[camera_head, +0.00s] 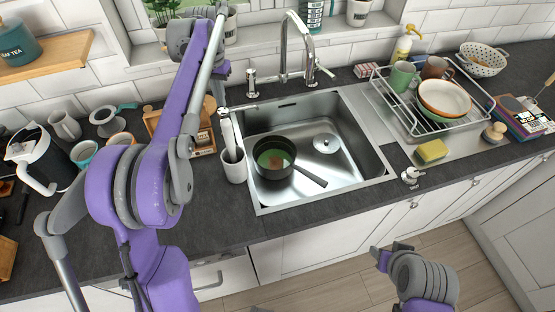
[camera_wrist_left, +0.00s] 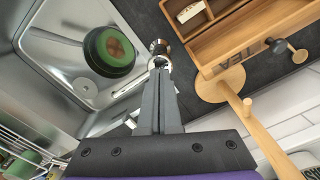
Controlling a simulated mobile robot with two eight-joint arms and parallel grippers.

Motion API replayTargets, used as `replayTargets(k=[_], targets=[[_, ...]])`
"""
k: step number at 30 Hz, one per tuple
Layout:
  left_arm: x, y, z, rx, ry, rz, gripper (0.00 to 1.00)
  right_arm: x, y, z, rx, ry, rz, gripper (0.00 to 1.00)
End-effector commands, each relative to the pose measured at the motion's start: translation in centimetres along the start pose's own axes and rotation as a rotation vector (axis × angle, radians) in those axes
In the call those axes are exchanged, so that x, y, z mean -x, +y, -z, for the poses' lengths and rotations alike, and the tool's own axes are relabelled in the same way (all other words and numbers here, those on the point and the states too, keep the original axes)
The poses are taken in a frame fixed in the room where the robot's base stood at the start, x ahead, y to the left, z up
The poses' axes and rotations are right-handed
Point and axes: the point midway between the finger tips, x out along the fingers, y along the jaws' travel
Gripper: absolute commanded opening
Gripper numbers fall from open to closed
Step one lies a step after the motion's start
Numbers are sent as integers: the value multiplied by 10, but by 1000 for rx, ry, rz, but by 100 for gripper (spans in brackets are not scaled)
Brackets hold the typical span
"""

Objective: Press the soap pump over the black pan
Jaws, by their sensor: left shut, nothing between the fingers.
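The black pan (camera_head: 266,171) sits in the steel sink with a green surface inside and its handle pointing lower right. It also shows in the left wrist view (camera_wrist_left: 99,66). A chrome soap pump (camera_head: 224,113) stands at the sink's left edge, its spout toward the basin. In the left wrist view the chrome pump head (camera_wrist_left: 160,47) is just beyond my fingertips. My left gripper (camera_head: 220,103) is shut and empty, pointing down right at the pump; I cannot tell whether it touches. My right gripper (camera_head: 382,258) is low in front of the cabinets; its finger gap is unclear.
A tall faucet (camera_head: 284,45) stands behind the sink. A dish rack (camera_head: 445,128) and yellow sponge (camera_head: 432,151) are at the right.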

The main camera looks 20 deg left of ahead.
Motion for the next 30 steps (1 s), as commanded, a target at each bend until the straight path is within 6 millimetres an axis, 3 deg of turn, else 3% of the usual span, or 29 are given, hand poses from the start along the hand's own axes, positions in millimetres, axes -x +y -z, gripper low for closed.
replayTargets(k=[16, 30], targets=[[56, 0, 1, 0, 4, 0, 0, 28, 0, 37, 0, 38, 0, 50], [58, 0, 0, 0, 0, 0, 0, 28, 0, 38, 0, 39, 0, 50]])
